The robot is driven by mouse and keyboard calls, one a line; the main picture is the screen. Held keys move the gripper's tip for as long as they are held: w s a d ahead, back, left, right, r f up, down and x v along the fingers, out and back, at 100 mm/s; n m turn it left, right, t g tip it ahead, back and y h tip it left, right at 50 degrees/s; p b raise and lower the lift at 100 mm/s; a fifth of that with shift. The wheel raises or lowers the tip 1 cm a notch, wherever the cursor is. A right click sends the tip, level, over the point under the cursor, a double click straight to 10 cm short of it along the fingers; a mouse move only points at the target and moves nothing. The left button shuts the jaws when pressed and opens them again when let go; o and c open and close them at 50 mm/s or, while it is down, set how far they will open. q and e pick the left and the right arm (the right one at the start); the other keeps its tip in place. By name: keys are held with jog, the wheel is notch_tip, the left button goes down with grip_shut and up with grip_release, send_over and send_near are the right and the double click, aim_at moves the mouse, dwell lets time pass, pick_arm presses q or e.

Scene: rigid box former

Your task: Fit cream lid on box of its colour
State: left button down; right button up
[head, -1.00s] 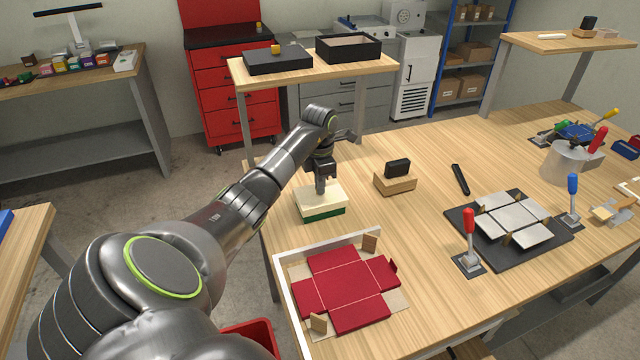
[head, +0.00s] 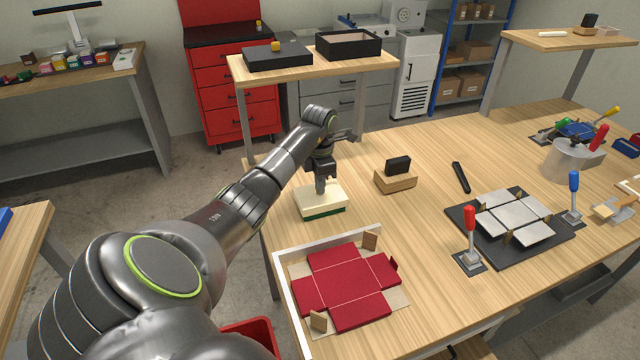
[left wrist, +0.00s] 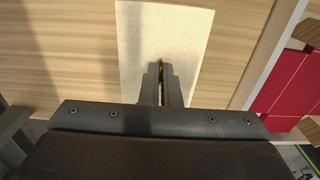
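The cream lid (head: 338,197) is in the middle left of the head view, at the table's left edge. A dark green band (head: 322,212) shows directly under it; I cannot tell whether lid and green part are seated together. My left gripper (head: 320,189) points down onto the middle of the lid. In the left wrist view, its fingers (left wrist: 162,80) are nearly together over the cream surface (left wrist: 190,35), with a small yellowish piece between their tips. They look shut on a small grip on the lid. No cream box shows. My right gripper is out of view.
A flat red box blank (head: 345,285) lies in a white-edged frame in front. A wooden block with a black piece (head: 396,180) stands to the right. A black fixture with grey plates (head: 510,225) is farther right. A raised shelf behind holds a black lid (head: 278,58) and open black box (head: 348,46).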

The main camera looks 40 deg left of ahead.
pick_arm(q)
jog(key=c, duration=2.1)
grip_release()
jog(key=shift+f, duration=0.2)
jog(key=o, duration=0.5)
jog(key=shift+r, duration=0.15)
jog(key=shift+r, duration=0.3)
notch_tip(320, 180, up, 5)
jog(key=shift+w+f+b, duration=0.1)
jog(key=shift+b, duration=0.75)
notch_tip(320, 180, up, 12)
jog(key=p, duration=1)
jog(key=shift+f, duration=0.1)
